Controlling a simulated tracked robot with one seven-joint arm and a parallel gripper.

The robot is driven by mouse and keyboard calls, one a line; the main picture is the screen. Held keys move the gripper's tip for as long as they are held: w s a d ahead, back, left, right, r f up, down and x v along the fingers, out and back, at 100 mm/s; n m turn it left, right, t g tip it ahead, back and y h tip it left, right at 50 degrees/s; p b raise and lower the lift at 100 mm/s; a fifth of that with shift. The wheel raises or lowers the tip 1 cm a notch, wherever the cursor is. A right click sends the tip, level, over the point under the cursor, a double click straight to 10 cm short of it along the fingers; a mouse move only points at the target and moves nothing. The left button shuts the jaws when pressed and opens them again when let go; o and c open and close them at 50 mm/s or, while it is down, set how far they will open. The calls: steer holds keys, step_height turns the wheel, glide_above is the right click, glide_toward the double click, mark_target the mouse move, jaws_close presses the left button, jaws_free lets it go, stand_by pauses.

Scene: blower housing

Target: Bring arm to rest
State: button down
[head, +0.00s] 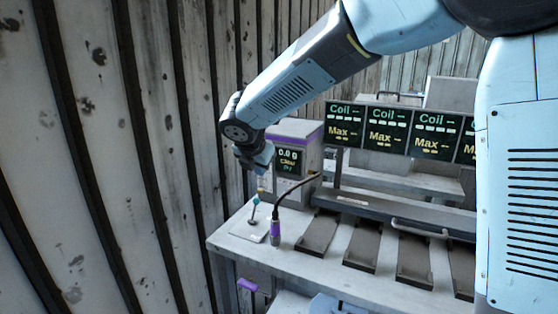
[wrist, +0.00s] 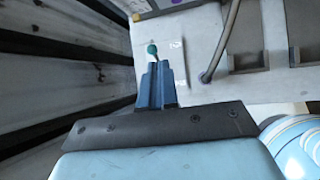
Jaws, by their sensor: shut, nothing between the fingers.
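My light-blue arm (head: 290,88) reaches from the upper right down and left over the workbench (head: 228,238). My gripper (head: 261,176) points down above the bench's left end, in front of the small display unit. In the wrist view my gripper (wrist: 154,72) has its blue fingers together with nothing between them. A small teal-topped item (head: 254,201) stands on a pale plate (head: 247,235) just below the fingertips. The teal top (wrist: 152,49) also shows just past the fingertips in the wrist view; I cannot tell whether they touch.
A grey unit with a purple band (head: 296,131) reads 0.0 g. A purple-and-grey handle (head: 275,232) on a black cable stands beside the plate. Dark trays (head: 318,232) line the bench under several "Coil" and "Max" screens (head: 343,124). A corrugated metal wall (head: 100,150) rises at left.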

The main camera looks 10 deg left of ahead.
steer(key=s+d+r+m+g+h, duration=0.1)
steer(key=s+d+r+m, duration=0.15)
steer(key=d+m, duration=0.4)
steer(key=s+d+r+m, duration=0.2)
steer(key=s+d+m, duration=0.2)
steer(key=d, duration=0.6)
steer(key=s+d+r+m+g+h, duration=0.1)
steer(key=s+d+r+m, duration=0.25)
steer(key=d+m, duration=0.4)
steer(key=s+d+f+m+y, duration=0.2)
steer(key=s+d+m, duration=1)
steer(key=s, duration=0.4)
steer(key=shift+s+d+f+m, duration=0.2)
steer(key=shift+f+m, duration=0.1)
steer(key=shift+m, duration=0.5)
